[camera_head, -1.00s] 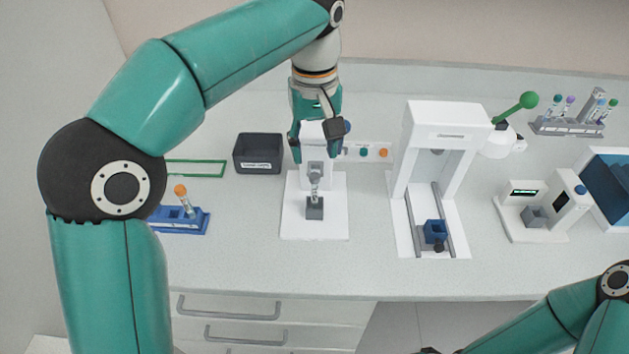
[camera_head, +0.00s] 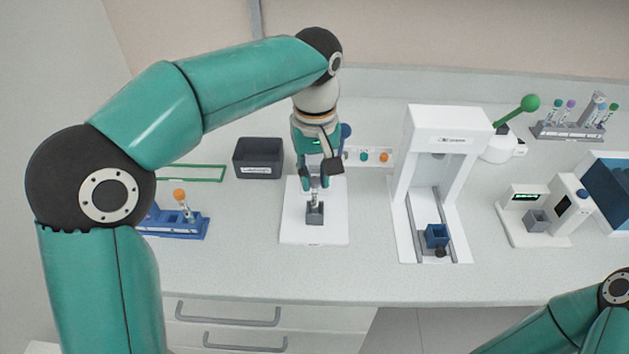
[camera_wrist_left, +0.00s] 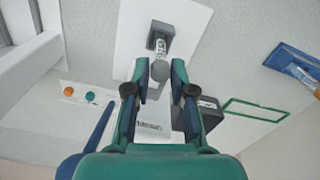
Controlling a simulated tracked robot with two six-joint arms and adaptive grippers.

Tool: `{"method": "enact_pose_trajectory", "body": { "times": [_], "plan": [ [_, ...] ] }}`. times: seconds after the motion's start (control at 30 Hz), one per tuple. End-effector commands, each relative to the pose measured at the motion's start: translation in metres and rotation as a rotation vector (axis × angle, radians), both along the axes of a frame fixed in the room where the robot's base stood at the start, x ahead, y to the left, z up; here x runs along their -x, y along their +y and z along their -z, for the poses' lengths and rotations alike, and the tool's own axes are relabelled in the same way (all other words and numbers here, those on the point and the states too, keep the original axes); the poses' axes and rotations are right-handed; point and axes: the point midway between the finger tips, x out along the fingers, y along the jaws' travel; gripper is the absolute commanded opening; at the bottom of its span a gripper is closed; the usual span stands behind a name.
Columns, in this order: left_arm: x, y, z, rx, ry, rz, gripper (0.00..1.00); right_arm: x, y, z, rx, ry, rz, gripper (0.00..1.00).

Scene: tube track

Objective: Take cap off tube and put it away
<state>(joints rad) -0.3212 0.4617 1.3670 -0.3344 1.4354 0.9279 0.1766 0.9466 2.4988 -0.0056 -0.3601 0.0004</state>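A clear tube (camera_head: 315,198) with a grey cap stands in a grey block (camera_head: 315,217) on a white base plate. The tube also shows in the left wrist view (camera_wrist_left: 158,42), with its grey cap (camera_wrist_left: 154,68) toward the gripper. My left gripper (camera_head: 315,184) is over the tube's top. In the left wrist view my left gripper (camera_wrist_left: 160,69) has its fingers partly apart, one on each side of the cap, with gaps visible. The cap is mostly hidden in the head view. Only my right arm shows at the lower right; its gripper is out of view.
A dark labelled bin (camera_head: 258,158) and a green outline (camera_head: 195,173) lie left of the station. A blue rack (camera_head: 178,224) holds an orange-capped tube (camera_head: 183,203). A white strip with coloured discs (camera_head: 373,157) is behind right. A tall white machine (camera_head: 447,150) stands right.

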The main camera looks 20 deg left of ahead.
Motion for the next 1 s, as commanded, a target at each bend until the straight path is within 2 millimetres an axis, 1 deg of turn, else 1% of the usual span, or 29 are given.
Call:
{"method": "enact_pose_trajectory", "body": {
  "times": [0.43, 0.63, 0.77, 0.87, 1.0],
  "plan": [
    [0.000, 0.000, -0.001, 0.000, 0.000, -0.001, 0.10, 0.000, 0.000, 0.000, 0.000, 0.000, 0.000, 0.40],
    [0.000, 0.001, -0.012, 0.000, -0.001, -0.002, 0.10, 0.000, 0.000, -0.002, 0.000, 0.000, 0.000, 0.40],
    [-0.001, 0.001, -0.030, 0.002, -0.005, -0.003, 0.10, 0.000, 0.000, -0.005, 0.000, 0.000, 0.000, 0.40],
    [-0.001, 0.000, -0.054, 0.003, -0.005, -0.002, 0.10, 0.000, 0.000, -0.011, 0.000, 0.000, 0.000, 0.40],
    [-0.001, 0.000, -0.096, 0.003, -0.005, -0.002, 0.10, 0.000, 0.000, -0.022, 0.000, 0.000, 0.000, 0.40]
  ]
}}
